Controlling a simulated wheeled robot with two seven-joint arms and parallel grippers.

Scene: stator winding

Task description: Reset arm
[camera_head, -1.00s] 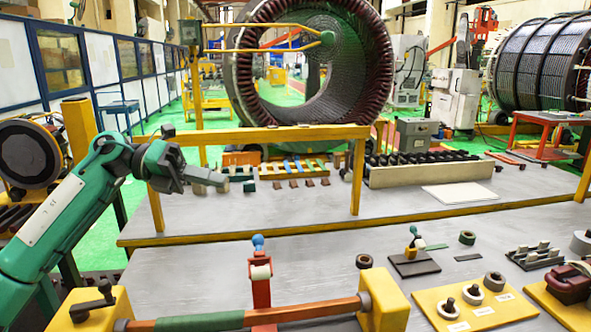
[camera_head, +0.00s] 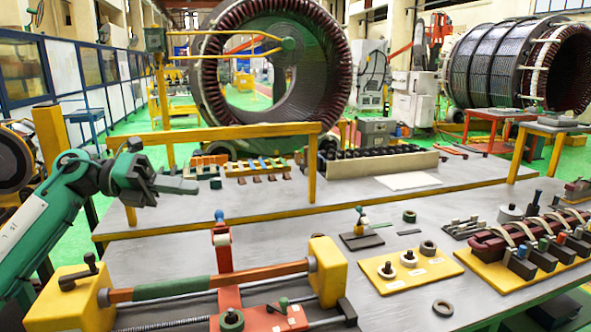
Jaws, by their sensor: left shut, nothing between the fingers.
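My left gripper (camera_head: 176,184) is at the left of the head view, on the end of the green left arm. It is shut and empty, pointing right above the rear part of the workbench. It looks clear of the clamp fixture (camera_head: 327,270) in front, which has yellow end blocks, a red stand and a bar with a green sleeve. My right gripper is not in view.
The grey workbench (camera_head: 290,240) holds a yellow plate (camera_head: 430,268) with white rings, a loose ring (camera_head: 442,308) and a coil fixture (camera_head: 500,247) at right. A yellow rail (camera_head: 230,132) stands behind the gripper. A large stator ring (camera_head: 212,75) is farther back.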

